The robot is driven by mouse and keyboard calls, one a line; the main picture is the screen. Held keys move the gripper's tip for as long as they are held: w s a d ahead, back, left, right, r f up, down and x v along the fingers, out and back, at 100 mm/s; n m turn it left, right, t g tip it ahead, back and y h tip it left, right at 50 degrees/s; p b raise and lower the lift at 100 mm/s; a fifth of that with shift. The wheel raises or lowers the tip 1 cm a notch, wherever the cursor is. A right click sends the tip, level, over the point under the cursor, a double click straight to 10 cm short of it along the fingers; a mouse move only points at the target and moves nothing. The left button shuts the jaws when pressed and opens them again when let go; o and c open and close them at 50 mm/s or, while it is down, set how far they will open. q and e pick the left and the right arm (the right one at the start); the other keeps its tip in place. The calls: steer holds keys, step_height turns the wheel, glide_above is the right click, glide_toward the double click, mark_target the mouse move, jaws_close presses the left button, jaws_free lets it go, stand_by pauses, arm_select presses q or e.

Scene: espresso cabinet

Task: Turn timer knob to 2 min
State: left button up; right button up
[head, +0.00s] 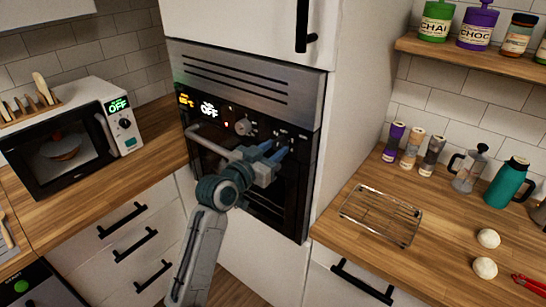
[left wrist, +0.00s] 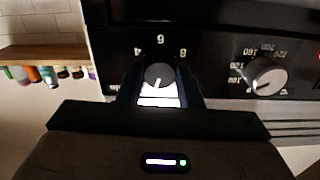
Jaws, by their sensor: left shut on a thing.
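The timer knob (left wrist: 159,73) is a round dark knob on the oven's black panel in the left wrist view. The digits 4, 6 and 8 arc above it there, upside down. A pale pointer line on its face runs toward the bottom of that view, away from the 6. My left gripper (left wrist: 158,84) has a finger on each side of the knob and is shut on it. In the head view my left gripper (head: 276,150), with blue fingers, reaches the right part of the oven panel and hides the knob. My right gripper is not in view.
The oven's temperature knob (left wrist: 264,75) is beside the timer knob; it also shows in the head view (head: 243,127). The oven door handle (head: 207,138) sticks out below the panel. A microwave (head: 70,135) stands left; a wire rack (head: 381,215) lies on the right counter.

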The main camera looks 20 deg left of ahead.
arm_select(q)
steer(key=m+b, duration=0.4)
steer(key=m, duration=0.1)
steer(key=shift+f+m, duration=0.15)
steer(key=shift+m, duration=0.15)
steer(key=shift+a+m+b, duration=0.1)
steer(key=shift+m+b, duration=1.1)
steer(key=shift+m, duration=0.4)
steer(key=shift+r, duration=0.2)
steer(key=o, duration=1)
steer(key=shift+b+v, duration=1.65)
steer(key=shift+v, duration=3.8)
